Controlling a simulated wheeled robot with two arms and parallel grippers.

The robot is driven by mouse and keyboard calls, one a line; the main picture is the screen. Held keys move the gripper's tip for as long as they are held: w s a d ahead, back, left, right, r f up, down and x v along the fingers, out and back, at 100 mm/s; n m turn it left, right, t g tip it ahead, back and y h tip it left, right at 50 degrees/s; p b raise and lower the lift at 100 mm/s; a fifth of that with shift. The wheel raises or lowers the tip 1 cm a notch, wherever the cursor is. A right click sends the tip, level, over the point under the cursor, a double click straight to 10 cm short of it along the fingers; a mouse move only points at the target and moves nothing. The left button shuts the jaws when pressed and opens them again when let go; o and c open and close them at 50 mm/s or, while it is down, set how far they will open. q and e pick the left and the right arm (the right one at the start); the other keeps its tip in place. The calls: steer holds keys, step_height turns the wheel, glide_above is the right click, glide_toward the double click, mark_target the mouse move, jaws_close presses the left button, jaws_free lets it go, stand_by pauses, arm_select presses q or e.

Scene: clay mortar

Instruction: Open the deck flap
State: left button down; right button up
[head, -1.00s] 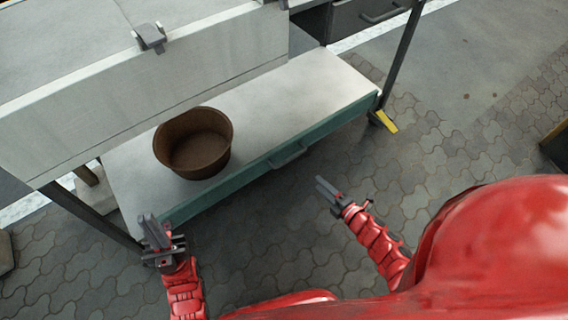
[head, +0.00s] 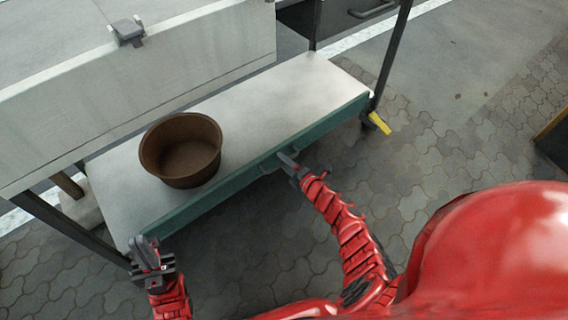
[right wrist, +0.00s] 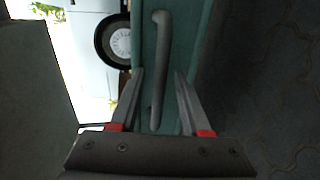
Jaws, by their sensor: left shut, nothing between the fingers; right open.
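What looks like the deck flap is a long pale board (head: 275,105) with a teal front edge and a grey handle (right wrist: 160,45). In the head view, the handle is partly hidden by my right gripper (head: 287,160). My right gripper (right wrist: 160,75) is open. In the right wrist view, the handle's bar reaches between its two fingers, which stand apart on either side of it. My left gripper (head: 144,245) is shut and empty, near the board's left front corner.
A brown round pot (head: 181,150) stands on the board, left of the handle. A white box-like body with a grey latch (head: 129,32) rises behind it. Dark posts (head: 393,55) stand at both ends. Paved floor (head: 430,170) in front is free.

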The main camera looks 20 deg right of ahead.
jaws_close()
stand_by(1.5)
